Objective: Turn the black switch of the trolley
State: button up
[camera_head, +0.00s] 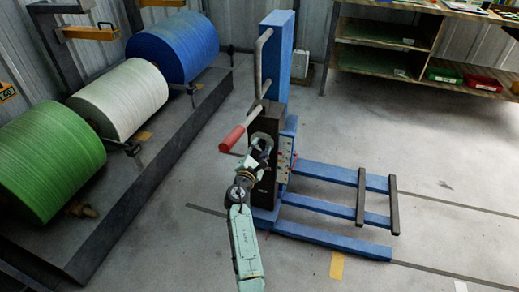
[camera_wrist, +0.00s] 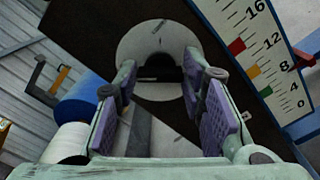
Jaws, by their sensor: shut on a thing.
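The blue trolley (camera_head: 335,178) stands on the floor in the head view, with a dark upright box (camera_head: 267,187) on its near side. In the wrist view, a round pale plate (camera_wrist: 150,38) sits on this box's dark face. The black switch (camera_wrist: 166,68) is at the plate's middle, between my fingers and partly hidden by them. My gripper (camera_wrist: 160,78) has its purple-padded fingers on either side of the switch and is shut on it. In the head view my gripper (camera_head: 262,146) is up against the box, and the switch is hidden.
A red-gripped handle (camera_head: 232,139) projects left just above my gripper. A numbered scale (camera_wrist: 262,50) is right of the plate. Green (camera_head: 48,160), white (camera_head: 118,97) and blue (camera_head: 173,46) rolls stand at left. A shelf table (camera_head: 385,40) is at back right. Floor at right is clear.

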jog(key=c, duration=0.3)
